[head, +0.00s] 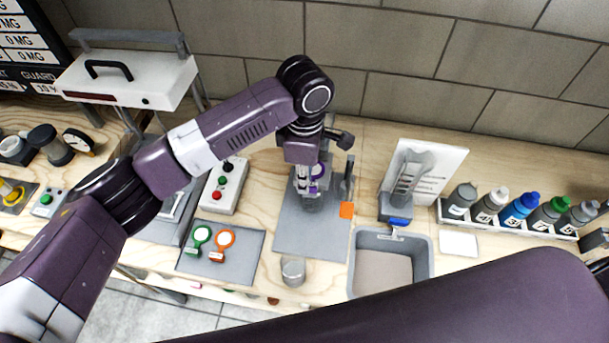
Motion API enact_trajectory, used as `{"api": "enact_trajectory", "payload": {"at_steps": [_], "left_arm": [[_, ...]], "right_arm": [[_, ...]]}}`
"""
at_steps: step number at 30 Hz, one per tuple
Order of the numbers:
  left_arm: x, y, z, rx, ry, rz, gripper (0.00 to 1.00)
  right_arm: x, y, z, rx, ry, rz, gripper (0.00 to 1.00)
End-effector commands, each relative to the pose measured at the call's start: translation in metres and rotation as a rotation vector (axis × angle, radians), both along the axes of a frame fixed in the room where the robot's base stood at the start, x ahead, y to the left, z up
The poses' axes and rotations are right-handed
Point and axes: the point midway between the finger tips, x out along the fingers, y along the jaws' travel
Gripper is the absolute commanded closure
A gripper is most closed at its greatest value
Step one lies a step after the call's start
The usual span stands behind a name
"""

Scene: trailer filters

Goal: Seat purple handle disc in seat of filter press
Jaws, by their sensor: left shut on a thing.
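My left gripper (308,186) points down over the filter press, in the middle of the head view. It is shut on the purple handle disc (319,172), of which only a small purple part shows beside the fingers. The filter press stands on a grey base plate (300,236). Its seat and most of its body are hidden behind my gripper and wrist. I cannot tell whether the disc touches the seat. My right gripper is not in view; only a large link of my own arm crosses the bottom right.
A grey mat (190,262) left of the press holds a green handle disc (200,236) and an orange one (223,240). A button box (224,186) stands behind it. A small metal cup (293,271) is in front; a grey tray (428,275) and bottles (519,208) are right.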

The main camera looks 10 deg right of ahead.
Motion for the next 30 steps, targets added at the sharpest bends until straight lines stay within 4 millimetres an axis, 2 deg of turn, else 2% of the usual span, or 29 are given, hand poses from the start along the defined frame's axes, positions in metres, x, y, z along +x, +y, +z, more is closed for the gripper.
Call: {"api": "enact_trajectory", "payload": {"at_steps": [9, 10, 14, 24, 26, 30], "left_arm": [[0.0, 0.0, -0.002, 0.0, 0.001, 0.0, 1.0], [0.0, 0.0, -0.002, 0.001, 0.0, 0.0, 0.84], [0.0, 0.0, -0.002, 0.001, 0.0, 0.0, 0.7], [0.001, 0.0, 0.0, 0.0, -0.002, 0.0, 0.7], [0.001, -0.001, 0.005, -0.002, -0.002, 0.0, 0.7], [0.001, -0.001, 0.027, -0.004, -0.004, 0.0, 0.7]], "right_arm": [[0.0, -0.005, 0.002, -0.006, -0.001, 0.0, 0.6], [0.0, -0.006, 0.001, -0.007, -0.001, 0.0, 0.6], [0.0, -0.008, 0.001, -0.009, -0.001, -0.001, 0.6], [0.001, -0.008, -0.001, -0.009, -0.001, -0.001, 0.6], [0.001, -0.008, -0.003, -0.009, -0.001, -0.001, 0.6], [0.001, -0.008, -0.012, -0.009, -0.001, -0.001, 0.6]]}}
